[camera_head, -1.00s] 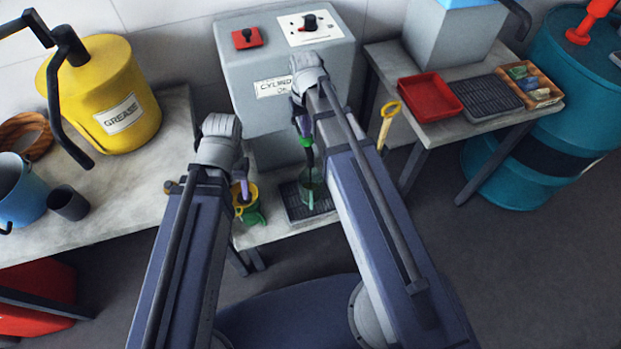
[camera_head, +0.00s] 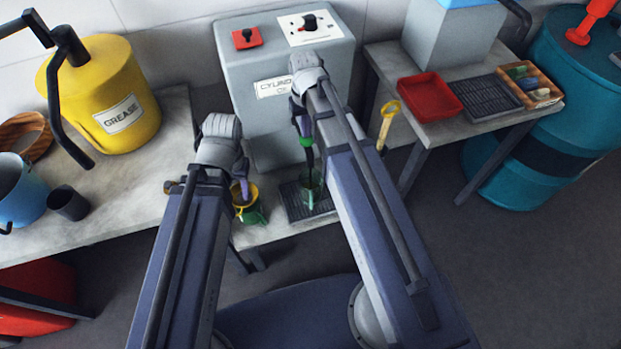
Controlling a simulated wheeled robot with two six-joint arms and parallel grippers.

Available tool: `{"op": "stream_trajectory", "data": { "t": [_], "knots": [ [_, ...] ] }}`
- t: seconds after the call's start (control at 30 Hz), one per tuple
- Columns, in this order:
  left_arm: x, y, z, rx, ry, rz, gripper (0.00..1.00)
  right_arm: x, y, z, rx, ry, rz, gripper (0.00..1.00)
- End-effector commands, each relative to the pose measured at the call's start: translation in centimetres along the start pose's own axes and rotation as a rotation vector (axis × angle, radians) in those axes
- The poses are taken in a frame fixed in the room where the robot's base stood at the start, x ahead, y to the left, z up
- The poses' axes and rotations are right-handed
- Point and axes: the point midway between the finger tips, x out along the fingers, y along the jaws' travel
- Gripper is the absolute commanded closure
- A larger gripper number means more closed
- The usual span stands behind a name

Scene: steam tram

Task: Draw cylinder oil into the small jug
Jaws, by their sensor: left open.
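The grey cylinder oil tank (camera_head: 245,75) stands against the wall with a label on its front, partly hidden by my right arm. A dark spout (camera_head: 308,160) comes down below it. A green see-through vessel, seemingly the small jug (camera_head: 313,195), stands upright on a dark drip tray (camera_head: 297,209) under the spout. My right gripper (camera_head: 304,128) is at the tank front by a green part above the spout; its fingers are too small and covered to read. My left gripper (camera_head: 243,188) is open, at a green container with a yellow rim (camera_head: 250,209) left of the tray.
A yellow grease drum (camera_head: 110,85), a blue bucket (camera_head: 20,190) and a dark cup (camera_head: 68,203) are on the left bench. A right-hand table holds a red tray (camera_head: 430,96) and a dark rack (camera_head: 483,98). A yellow-handled tool (camera_head: 388,120) is right of the tank.

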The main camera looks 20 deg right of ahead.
Motion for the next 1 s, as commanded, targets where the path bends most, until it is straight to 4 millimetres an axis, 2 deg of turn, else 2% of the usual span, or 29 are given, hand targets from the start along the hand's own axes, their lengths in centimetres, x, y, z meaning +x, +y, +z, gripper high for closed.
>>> {"op": "stream_trajectory", "data": {
  "t": [0.63, 1.0],
  "knots": [
    [-0.2, 0.0, 0.0, 0.0, 0.0, 0.0, 0.5, -0.2, 0.0, 0.0, 0.0, 0.0, 0.0, 1.0],
    [-3.2, -0.3, 0.2, 0.0, 0.0, 0.0, 0.5, -3.2, 0.0, 0.0, 0.0, -0.001, 0.0, 1.0]
  ]
}}
